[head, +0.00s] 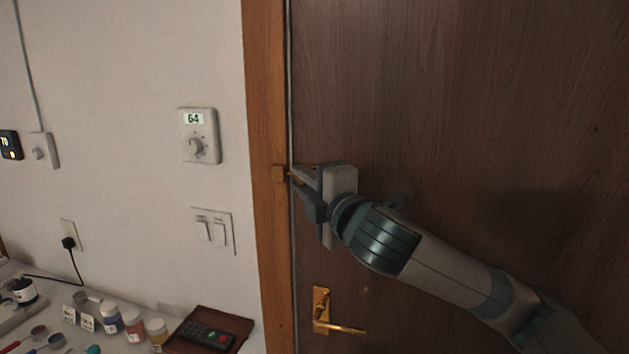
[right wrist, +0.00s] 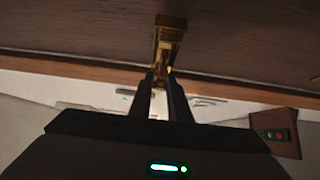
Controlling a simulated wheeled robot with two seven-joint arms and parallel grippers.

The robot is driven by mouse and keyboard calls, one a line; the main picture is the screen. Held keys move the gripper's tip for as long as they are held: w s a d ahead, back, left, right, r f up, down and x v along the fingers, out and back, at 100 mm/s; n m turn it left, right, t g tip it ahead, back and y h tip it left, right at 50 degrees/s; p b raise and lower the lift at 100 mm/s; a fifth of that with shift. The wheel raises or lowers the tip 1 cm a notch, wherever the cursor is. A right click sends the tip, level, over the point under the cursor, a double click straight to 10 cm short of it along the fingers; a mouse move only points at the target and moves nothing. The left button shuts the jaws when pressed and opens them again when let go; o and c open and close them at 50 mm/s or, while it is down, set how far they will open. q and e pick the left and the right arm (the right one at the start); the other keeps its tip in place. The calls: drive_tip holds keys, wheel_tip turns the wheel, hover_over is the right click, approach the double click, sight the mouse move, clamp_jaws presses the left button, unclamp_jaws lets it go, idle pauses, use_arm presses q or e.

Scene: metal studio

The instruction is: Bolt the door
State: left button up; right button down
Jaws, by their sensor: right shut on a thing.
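The wooden door (head: 470,110) fills the right of the head view and lies flat in its frame (head: 265,90). In the right wrist view the brass bolt (right wrist: 168,40) runs across the gap between door and frame. My right gripper (right wrist: 160,92) is shut on the brass bolt, with its two dark fingers close together. In the head view the gripper hides most of the bolt, so how far it reaches into the catch is unclear. My left gripper is out of view.
A brass door handle (head: 325,318) is below the gripper. A thermostat (head: 199,136) and light switches (head: 212,231) are on the wall left of the frame. A table at lower left holds paint jars (head: 134,325) and a brown tray (head: 240,322) with a remote (head: 207,336).

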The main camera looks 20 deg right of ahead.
drive_tip(key=c, duration=1.9)
unclamp_jaws()
drive_tip(key=shift+o, duration=1.2)
drive_tip(key=shift+w+a, duration=0.2)
